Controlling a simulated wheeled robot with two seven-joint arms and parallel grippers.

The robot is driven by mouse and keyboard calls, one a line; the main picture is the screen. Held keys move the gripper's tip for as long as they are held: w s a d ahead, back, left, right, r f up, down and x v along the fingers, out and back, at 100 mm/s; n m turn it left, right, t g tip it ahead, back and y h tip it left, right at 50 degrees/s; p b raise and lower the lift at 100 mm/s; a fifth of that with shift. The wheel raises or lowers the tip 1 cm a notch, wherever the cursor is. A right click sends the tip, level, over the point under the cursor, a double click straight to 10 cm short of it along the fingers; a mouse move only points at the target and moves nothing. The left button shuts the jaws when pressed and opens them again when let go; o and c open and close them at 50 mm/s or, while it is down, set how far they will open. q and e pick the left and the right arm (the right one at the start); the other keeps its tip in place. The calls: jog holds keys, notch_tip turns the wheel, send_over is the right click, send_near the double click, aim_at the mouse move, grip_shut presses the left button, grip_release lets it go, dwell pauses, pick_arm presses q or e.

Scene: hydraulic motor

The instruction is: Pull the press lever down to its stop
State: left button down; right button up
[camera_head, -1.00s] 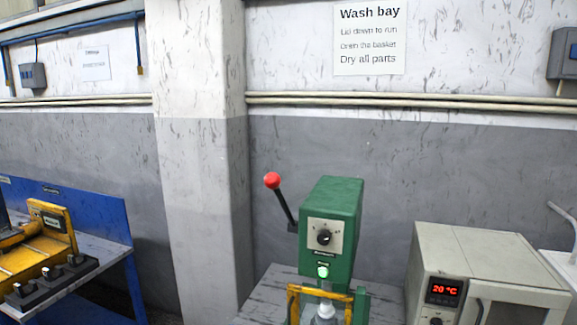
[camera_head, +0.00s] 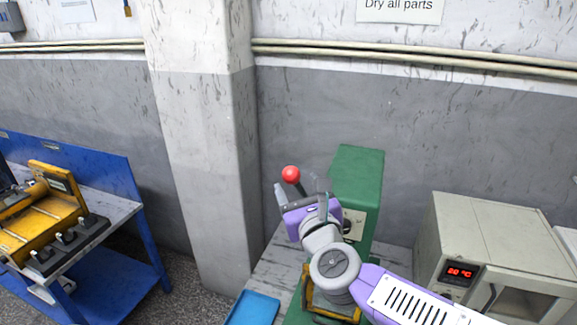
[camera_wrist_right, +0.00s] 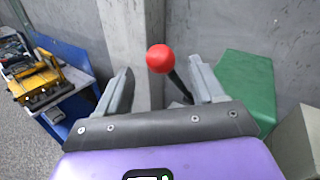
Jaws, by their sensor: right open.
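The press (camera_head: 358,178) is a green machine, partly hidden behind my right arm in the head view. Its lever has a red ball knob (camera_head: 291,174) on a dark rod and points up and to the left. My right gripper (camera_head: 300,186) is at the knob, its fingers raised around that spot. In the right wrist view the red knob (camera_wrist_right: 160,58) and the dark rod (camera_wrist_right: 181,88) show between the two spread fingers of my right gripper (camera_wrist_right: 158,88). The knob looks clear of both fingers. My left gripper is not in view.
A beige oven (camera_head: 470,240) with a red display stands right of the press. A blue tray (camera_head: 254,308) lies on the bench in front. A blue bench (camera_head: 110,165) with a yellow fixture (camera_head: 45,215) stands at the left. A concrete pillar (camera_head: 200,150) rises behind.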

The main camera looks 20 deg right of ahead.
aim_at(293, 180)
jog(key=w+p, duration=0.1)
jog(key=w, duration=0.5)
jog(key=shift+w+f, duration=0.15)
grip_shut()
